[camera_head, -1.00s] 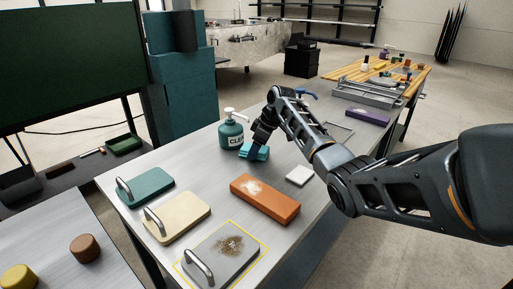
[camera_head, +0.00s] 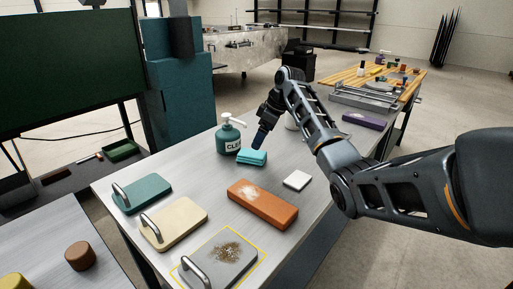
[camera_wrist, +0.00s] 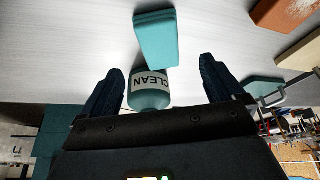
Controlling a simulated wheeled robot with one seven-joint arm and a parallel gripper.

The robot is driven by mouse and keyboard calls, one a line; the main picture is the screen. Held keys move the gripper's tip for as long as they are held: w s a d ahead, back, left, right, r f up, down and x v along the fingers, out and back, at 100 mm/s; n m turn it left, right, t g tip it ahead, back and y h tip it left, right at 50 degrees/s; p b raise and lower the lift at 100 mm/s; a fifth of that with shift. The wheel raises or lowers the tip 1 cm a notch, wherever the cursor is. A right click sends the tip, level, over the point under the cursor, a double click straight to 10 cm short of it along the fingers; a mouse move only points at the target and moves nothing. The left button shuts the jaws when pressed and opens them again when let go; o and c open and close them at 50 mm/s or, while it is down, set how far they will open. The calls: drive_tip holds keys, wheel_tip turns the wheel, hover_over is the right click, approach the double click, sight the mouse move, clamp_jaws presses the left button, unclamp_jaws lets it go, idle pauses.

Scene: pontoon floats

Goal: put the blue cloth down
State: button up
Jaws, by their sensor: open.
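The blue cloth (camera_head: 252,157), a folded turquoise block, lies on the grey table beside the teal "CLEAN" pump bottle (camera_head: 229,136). My gripper (camera_head: 260,138) is just above and behind the cloth, apart from it. In the wrist view the cloth (camera_wrist: 156,40) lies beyond the fingertips of my gripper (camera_wrist: 163,72). The fingers are spread wide with nothing between them touching either one. The bottle (camera_wrist: 150,97) shows between the fingers, farther off.
An orange block (camera_head: 263,204) with a white patch and a small white pad (camera_head: 297,180) lie nearby. Handled teal (camera_head: 146,192), cream (camera_head: 178,221) and dirty grey (camera_head: 225,258) boards line the front left. The grey table (camera_head: 205,182) is bare between them.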

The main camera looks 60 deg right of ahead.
drive_tip(key=shift+v, duration=2.1)
